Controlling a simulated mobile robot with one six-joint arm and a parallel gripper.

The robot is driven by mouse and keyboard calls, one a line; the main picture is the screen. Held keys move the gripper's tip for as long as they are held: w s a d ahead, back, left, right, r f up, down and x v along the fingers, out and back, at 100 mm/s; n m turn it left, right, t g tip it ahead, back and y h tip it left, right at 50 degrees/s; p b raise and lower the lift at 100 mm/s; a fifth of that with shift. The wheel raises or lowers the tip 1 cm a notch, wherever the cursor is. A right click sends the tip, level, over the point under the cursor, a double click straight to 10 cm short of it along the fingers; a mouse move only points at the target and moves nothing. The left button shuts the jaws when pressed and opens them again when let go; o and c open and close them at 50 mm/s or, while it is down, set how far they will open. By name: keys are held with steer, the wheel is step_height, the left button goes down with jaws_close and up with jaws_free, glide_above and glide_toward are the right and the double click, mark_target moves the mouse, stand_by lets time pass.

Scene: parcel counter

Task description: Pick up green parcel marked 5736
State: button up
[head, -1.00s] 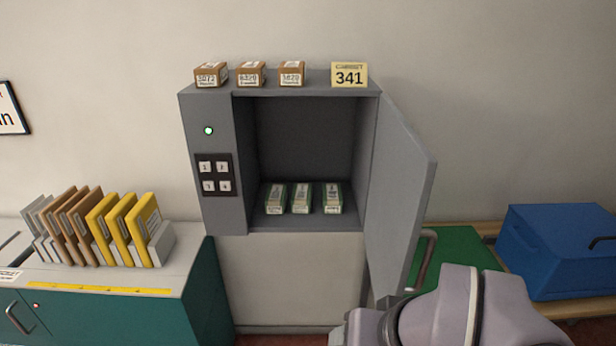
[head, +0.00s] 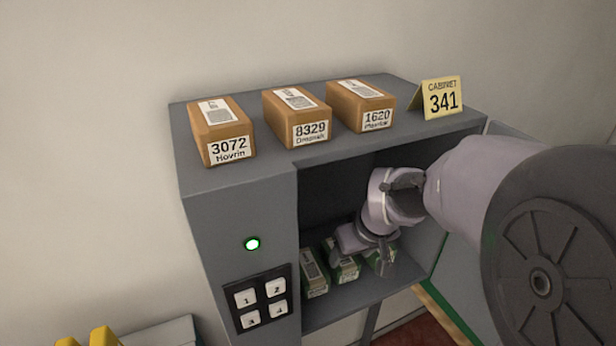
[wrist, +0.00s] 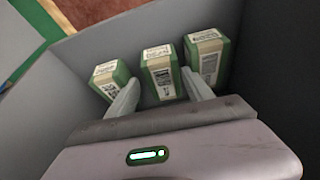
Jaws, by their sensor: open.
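Three green parcels with white labels stand in a row on the floor of the open grey cabinet. In the head view they are the left parcel (head: 313,277), the middle parcel (head: 343,271) and the right parcel (head: 376,256), partly hidden by my gripper (head: 369,257). The wrist view also shows a left (wrist: 108,78), middle (wrist: 161,74) and right one (wrist: 206,55). Their numbers are too small to read, so I cannot tell which is 5736. My gripper (wrist: 158,85) is open and empty, its fingers on either side of the middle parcel in the wrist view; contact is unclear.
Cabinet 341 (head: 238,214) has side walls and a top close around my arm. Brown parcels 3072 (head: 222,133), 8329 (head: 297,115) and 1620 (head: 361,104) stand on top beside a yellow sign (head: 442,97). The open door (head: 459,280) is at the right.

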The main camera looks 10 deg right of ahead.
steer(key=shift+w+a, duration=0.15)
steer(key=shift+w, duration=0.35)
steer(key=shift+w+a, duration=0.15)
steer(key=shift+w, duration=0.35)
steer(key=x, duration=0.1)
steer(key=b+x, duration=0.1)
steer(key=x, duration=0.1)
steer(key=b+x, duration=0.1)
steer(key=x, duration=0.1)
steer(key=shift+w+a, duration=0.15)
steer(key=shift+w, duration=0.15)
steer(key=shift+s, duration=0.1)
steer(key=shift+f, duration=0.2)
steer(key=c, duration=1.2)
